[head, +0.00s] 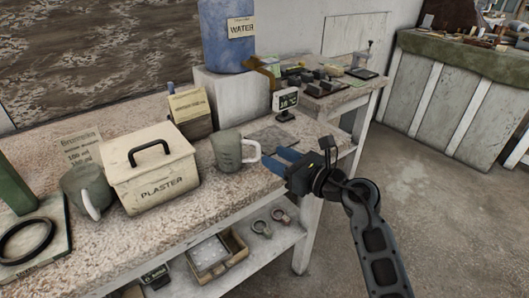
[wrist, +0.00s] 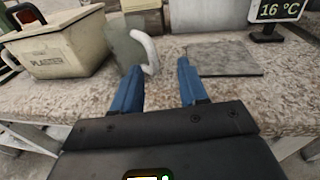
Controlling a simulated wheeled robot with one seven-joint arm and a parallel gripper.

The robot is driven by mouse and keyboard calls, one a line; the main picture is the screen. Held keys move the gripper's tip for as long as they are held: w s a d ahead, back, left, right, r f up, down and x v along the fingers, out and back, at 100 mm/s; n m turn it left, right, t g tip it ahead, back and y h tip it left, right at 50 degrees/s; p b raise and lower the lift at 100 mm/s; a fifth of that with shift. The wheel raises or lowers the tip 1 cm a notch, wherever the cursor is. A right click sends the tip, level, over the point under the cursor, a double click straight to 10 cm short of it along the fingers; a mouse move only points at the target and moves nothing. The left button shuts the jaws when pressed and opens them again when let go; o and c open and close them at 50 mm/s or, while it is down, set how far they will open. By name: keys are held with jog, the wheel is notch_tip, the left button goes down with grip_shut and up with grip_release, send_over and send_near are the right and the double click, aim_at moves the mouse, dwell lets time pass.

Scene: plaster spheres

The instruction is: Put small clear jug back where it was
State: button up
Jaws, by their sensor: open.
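A small pale grey jug (head: 227,150) with faint markings and a whitish handle stands upright on the worktop, right of the plaster box. It also shows in the wrist view (wrist: 124,48), its handle (wrist: 151,55) turned right. A larger grey-green jug (head: 84,188) with a white handle stands left of the box. Neither looks plainly clear. My gripper (head: 278,158) is open and empty just right of the small jug, low over the worktop. In the wrist view the jug is just beyond the left fingertip, and the space between the fingers (wrist: 160,67) is empty. I cannot tell if they touch.
The lidded plaster box (head: 152,177) stands left of the small jug. A flat grey slab (head: 274,138) lies behind my gripper, near a temperature display (head: 285,101). A blue water container (head: 227,38) stands on a white block behind. A lower shelf (head: 225,250) holds a tray.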

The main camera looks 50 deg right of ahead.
jog(key=s+a+r+m+t+y, duration=0.1)
jog(key=s+a+r+m+t, duration=0.1)
jog(key=s+a+m, duration=0.65)
jog(key=s+a+r+m+t+y, duration=0.1)
jog(key=s+a+m, duration=0.45)
jog(key=a, duration=0.55)
jog(key=s+a+f+m+g, duration=0.1)
jog(key=s+m+g, duration=0.1)
jog(key=s+m, duration=0.5)
jog(key=s+a+f+m+g, duration=0.2)
jog(key=s+m, duration=0.6)
jog(key=m, duration=0.6)
jog(key=shift+a+f+g, duration=0.3)
jog(key=shift+g, duration=0.3)
